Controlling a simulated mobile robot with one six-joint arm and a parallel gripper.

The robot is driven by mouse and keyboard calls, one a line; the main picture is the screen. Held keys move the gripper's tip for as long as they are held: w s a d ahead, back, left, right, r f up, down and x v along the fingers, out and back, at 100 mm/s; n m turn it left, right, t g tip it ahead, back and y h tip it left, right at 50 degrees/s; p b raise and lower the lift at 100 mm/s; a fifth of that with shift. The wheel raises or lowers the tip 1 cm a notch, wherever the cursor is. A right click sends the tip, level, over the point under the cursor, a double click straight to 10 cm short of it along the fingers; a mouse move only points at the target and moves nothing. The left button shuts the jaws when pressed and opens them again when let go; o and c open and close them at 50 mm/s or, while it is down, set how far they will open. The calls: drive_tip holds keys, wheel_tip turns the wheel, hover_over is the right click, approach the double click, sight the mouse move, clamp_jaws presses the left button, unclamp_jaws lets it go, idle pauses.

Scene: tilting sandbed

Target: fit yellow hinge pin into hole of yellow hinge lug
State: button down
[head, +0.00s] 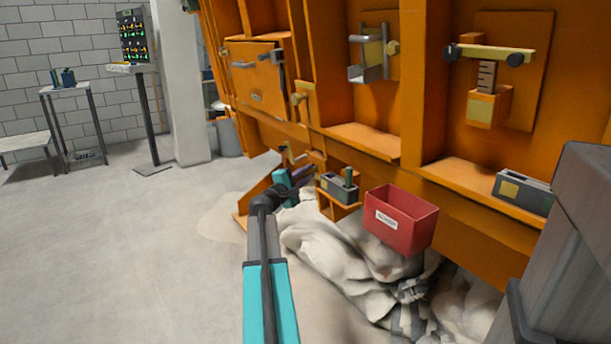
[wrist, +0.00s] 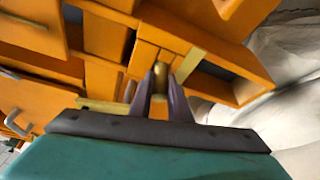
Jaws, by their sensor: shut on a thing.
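My gripper (head: 308,171) is low against the orange frame in the head view, beside a small ledge. In the wrist view its two purple fingers (wrist: 163,82) close together on a short, dull yellow piece, which looks like the yellow hinge pin (wrist: 161,73). The piece lies close to orange brackets. The fingers hide part of it, and I cannot tell whether its end is in a hole. I cannot make out the hole of the yellow hinge lug. A pale yellow bar (wrist: 190,65) shows just right of the fingers; I cannot tell what it belongs to.
A grey box (head: 341,187) with a green peg stands on an orange ledge right of my gripper. A red bin (head: 402,222) is farther right, above pale sandbags (head: 345,265). The orange frame (head: 375,139) rises close behind. Open floor (head: 130,250) lies to the left.

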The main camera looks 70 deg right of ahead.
drive_tip(key=shift+s+d+r, duration=0.15)
drive_tip(key=shift+s+d, duration=0.15)
drive_tip(key=shift+d, duration=0.1)
idle(0.4)
drive_tip(key=shift+w+a, duration=0.15)
drive_tip(key=w+a+f+b, duration=0.1)
drive_tip(key=w+a, duration=0.3)
drive_tip(key=a, duration=0.3)
drive_tip(key=shift+w+f+b, duration=0.25)
drive_tip(key=shift+f+b, duration=0.1)
drive_tip(key=shift+b, duration=0.05)
idle(1.6)
drive_tip(key=shift+a, duration=0.1)
drive_tip(key=shift+w+a+r+p, duration=0.15)
drive_tip(key=shift+w+a+p, duration=0.25)
drive_tip(key=shift+p, duration=1.8)
drive_tip(key=shift+a+p, duration=0.25)
drive_tip(key=shift+p, duration=0.7)
drive_tip(key=shift+f, duration=0.35)
drive_tip(key=shift+s+d+r+b, duration=0.25)
drive_tip(key=shift+s+d, duration=0.3)
drive_tip(key=shift+d, duration=0.35)
drive_tip(key=shift+s+d+r+b, duration=0.25)
drive_tip(key=shift+s+d, duration=0.3)
drive_tip(key=shift+d, duration=0.3)
